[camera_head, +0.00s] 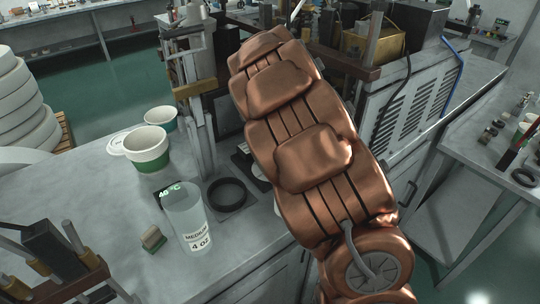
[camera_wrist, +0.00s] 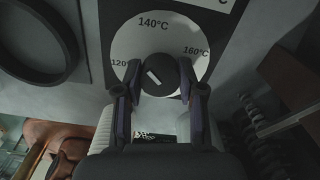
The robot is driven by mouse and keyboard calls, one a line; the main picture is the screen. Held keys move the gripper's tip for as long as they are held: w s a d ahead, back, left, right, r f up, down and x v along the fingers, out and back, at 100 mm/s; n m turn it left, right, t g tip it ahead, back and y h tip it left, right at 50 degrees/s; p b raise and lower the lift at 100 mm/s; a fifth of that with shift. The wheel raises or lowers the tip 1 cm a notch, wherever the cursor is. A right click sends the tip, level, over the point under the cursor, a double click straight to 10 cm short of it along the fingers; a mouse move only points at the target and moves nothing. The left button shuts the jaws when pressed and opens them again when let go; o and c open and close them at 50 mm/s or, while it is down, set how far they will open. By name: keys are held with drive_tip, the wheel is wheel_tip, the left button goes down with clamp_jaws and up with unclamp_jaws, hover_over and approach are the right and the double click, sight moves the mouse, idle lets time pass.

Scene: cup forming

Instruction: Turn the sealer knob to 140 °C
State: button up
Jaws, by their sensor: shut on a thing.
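In the wrist view a dark round knob (camera_wrist: 170,75) sits on a white dial (camera_wrist: 160,42) marked 120, 140°C and 160°C. A short white mark on the knob slants toward the upper left, roughly between the 120 and 140 labels; its exact reading is hard to tell. My gripper (camera_wrist: 161,82) has one finger on each side of the knob and is shut on it. In the head view my copper arm hides the gripper, knob and dial. A green readout (camera_head: 170,189) on the bench appears to read 40 °C.
A black ring (camera_head: 226,208) lies flat left of my arm; it also shows in the wrist view (camera_wrist: 70,45). A clear labelled cup (camera_head: 187,218), a green-and-white tub (camera_head: 148,158) and a small block (camera_head: 153,239) stand nearby. A metal post frame (camera_head: 196,110) rises behind the ring.

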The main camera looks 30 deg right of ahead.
drive_tip(key=m+p, duration=0.2)
drive_tip(key=m, duration=0.3)
drive_tip(key=shift+p, duration=0.35)
idle(0.4)
drive_tip(key=o, duration=1.1)
drive_tip(key=shift+o, duration=0.2)
wheel_tip(320, 180, up, 12)
